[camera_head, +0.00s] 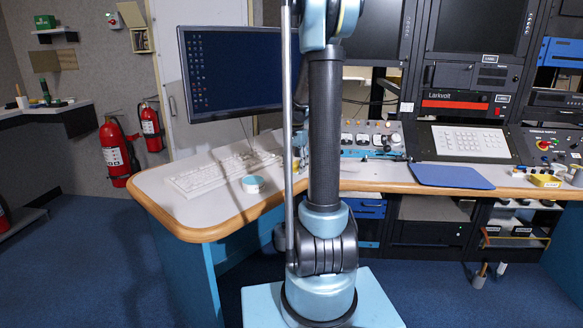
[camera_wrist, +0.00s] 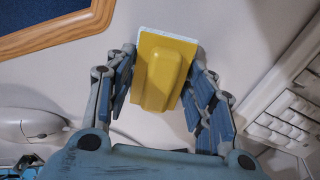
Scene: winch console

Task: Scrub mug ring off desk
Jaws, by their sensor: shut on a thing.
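In the wrist view my gripper (camera_wrist: 163,66) is shut on a yellow scrubber (camera_wrist: 160,80) with a raised grip and a pale pad edge. One finger is on each side of it. It is over the light desk top (camera_wrist: 245,35); I cannot tell whether the pad touches the surface. No mug ring can be made out in either view. In the head view my own arm hides most of the gripper and the scrubber. The desk (camera_head: 205,212) has a wooden front edge.
A white keyboard (camera_wrist: 285,112) lies right of my gripper in the wrist view, a mouse (camera_wrist: 30,124) to its left. A monitor (camera_head: 230,70) stands behind; a blue mat (camera_head: 452,177) lies to the right.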

